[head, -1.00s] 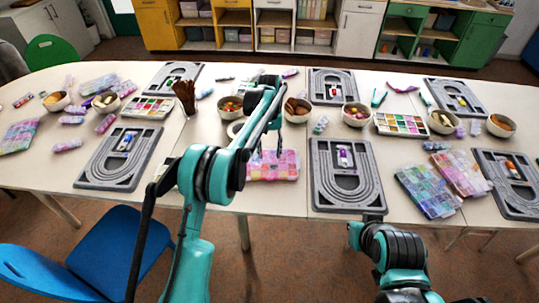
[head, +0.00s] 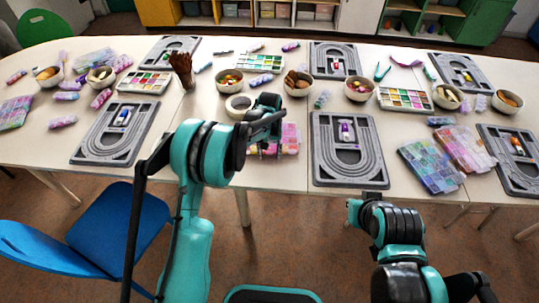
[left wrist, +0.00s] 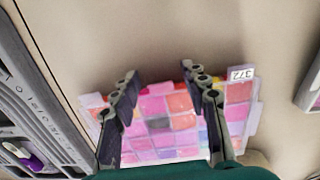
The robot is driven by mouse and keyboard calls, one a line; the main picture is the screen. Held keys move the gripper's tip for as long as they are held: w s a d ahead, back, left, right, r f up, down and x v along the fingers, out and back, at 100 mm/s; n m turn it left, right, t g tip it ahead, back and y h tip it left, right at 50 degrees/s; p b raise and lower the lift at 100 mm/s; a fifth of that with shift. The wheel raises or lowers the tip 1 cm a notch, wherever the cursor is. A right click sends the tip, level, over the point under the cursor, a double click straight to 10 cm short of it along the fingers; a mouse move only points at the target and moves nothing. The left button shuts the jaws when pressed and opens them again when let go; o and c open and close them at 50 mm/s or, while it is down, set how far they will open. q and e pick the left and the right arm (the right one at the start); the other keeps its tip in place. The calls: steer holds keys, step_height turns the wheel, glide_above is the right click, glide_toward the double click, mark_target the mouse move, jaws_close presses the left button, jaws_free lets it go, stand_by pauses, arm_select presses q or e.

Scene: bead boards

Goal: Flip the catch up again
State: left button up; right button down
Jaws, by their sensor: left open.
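A pink and purple bead box (head: 291,140) with many small compartments lies on the table, partly hidden by my left arm in the head view. It also shows in the left wrist view (left wrist: 160,125), with a white label reading 372 at its upper right corner. My left gripper (head: 270,150) is over the box. In the left wrist view its two fingers (left wrist: 160,76) are spread apart, with box compartments and nothing held between them. My right arm is at the lower right; its fingers are not visible.
A grey bead board (head: 345,180) lies right of the box, and another (head: 88,150) lies farther left. A white roll (head: 236,107) and a bowl (head: 229,88) stand behind the box. More bead boxes (head: 425,180) lie at the right. A blue chair (head: 125,225) stands in front.

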mark_target(269, 150)
arm_select(q)
jaws_close()
steer(key=shift+w+r+g, duration=0.1)
steer(key=shift+w+g, duration=0.15)
steer(key=shift+g, duration=0.45)
jaws_free()
step_height(269, 150, up, 12)
steer(key=w, duration=0.1)
steer(key=shift+w, duration=0.2)
steer(key=shift+a, duration=0.1)
stand_by(0.4)
